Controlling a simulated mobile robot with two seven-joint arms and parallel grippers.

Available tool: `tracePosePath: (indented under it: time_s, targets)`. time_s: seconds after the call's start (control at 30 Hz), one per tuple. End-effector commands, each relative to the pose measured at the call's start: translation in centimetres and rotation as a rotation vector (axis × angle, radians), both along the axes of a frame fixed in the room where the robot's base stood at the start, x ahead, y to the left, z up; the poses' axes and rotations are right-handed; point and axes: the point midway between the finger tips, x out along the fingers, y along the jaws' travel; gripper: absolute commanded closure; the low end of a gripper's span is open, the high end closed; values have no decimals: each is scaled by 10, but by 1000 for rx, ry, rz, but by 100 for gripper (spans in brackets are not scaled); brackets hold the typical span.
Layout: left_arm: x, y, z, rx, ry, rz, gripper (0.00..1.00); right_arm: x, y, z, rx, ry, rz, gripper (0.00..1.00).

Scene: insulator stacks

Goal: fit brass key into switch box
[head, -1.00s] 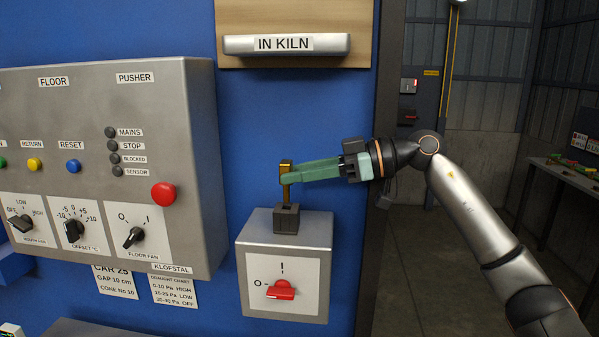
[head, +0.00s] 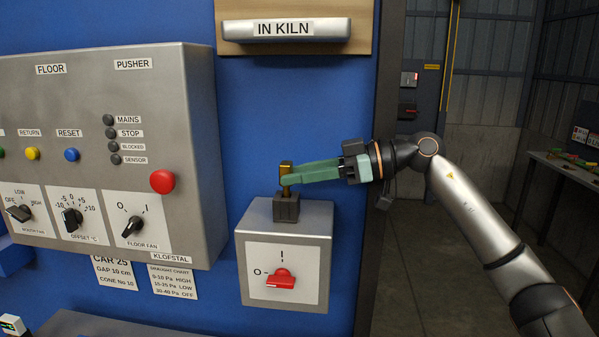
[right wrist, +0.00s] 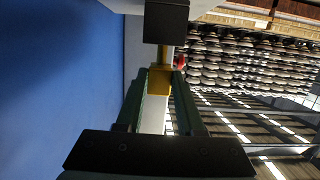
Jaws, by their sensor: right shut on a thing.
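The brass key (head: 287,168) is upright in my right gripper (head: 289,179), whose green fingers are shut on it from the right. It also shows between the fingers in the right wrist view (right wrist: 160,81). The key stands over the dark socket block (head: 286,208) on top of the grey switch box (head: 321,260). Only a short piece of its shaft shows between fingers and block. Its lower end is hidden at the block, so I cannot tell how deep it sits. The box front has a red switch (head: 281,279). My left gripper is out of view.
A grey control panel (head: 190,215) with knobs and a red button (head: 162,182) juts out left of the switch box. An "IN KILN" sign (head: 285,29) is mounted above. The blue wall around the key is clear.

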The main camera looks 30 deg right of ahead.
Motion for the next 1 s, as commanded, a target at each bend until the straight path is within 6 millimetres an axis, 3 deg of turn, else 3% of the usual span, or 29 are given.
tracePosePath:
  time_s: [0.8, 0.83, 1.0]
  targets:
    - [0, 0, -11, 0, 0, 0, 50, 0, 0, -21, 1, 1, 0, 100]
    - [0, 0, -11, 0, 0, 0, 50, 0, 0, -21, 1, -1, 0, 62]
    - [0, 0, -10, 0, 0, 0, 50, 0, 0, -20, 1, -1, 0, 43]
